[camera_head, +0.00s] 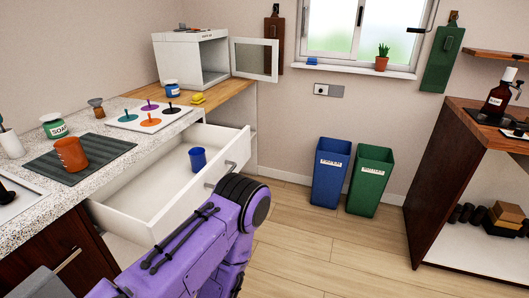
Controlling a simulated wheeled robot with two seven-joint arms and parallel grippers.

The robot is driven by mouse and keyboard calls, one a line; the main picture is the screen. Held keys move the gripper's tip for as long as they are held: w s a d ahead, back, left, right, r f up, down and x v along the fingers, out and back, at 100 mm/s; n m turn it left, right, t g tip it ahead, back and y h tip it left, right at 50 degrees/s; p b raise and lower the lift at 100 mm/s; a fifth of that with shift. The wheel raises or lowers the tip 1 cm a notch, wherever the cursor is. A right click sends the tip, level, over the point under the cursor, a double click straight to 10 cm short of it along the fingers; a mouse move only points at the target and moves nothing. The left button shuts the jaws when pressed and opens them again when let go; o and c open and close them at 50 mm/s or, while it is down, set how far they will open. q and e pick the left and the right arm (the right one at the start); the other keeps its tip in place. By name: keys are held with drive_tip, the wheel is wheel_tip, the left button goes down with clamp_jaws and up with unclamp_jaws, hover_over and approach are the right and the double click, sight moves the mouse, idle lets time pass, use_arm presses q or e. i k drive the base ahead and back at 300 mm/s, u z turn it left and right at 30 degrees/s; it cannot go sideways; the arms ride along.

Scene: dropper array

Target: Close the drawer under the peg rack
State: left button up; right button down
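The white drawer (135,205) stands pulled out below the speckled counter, with its inside showing. A blue cup (198,159) is inside it, near the front panel. The drawer's handle (231,166) is on the front panel, partly hidden. The peg rack (128,122), a white board with several coloured pegs, lies on the counter above the drawer. My purple arm (195,250) comes up from the lower left and covers the drawer's lower front. Its dark round joint is beside the handle; I cannot tell if they touch. No gripper fingers show.
The counter holds a red-brown mug (70,154) on a dark mat, a green soap jar (54,126) and a white microwave (185,58) with its door open. A blue bin (331,175) and a green bin (369,182) stand by the wall. The wooden floor right of my arm is clear.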

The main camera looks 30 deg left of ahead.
sight(142, 205)
drive_tip(key=i, duration=0.9)
drive_tip(key=u, duration=2.1)
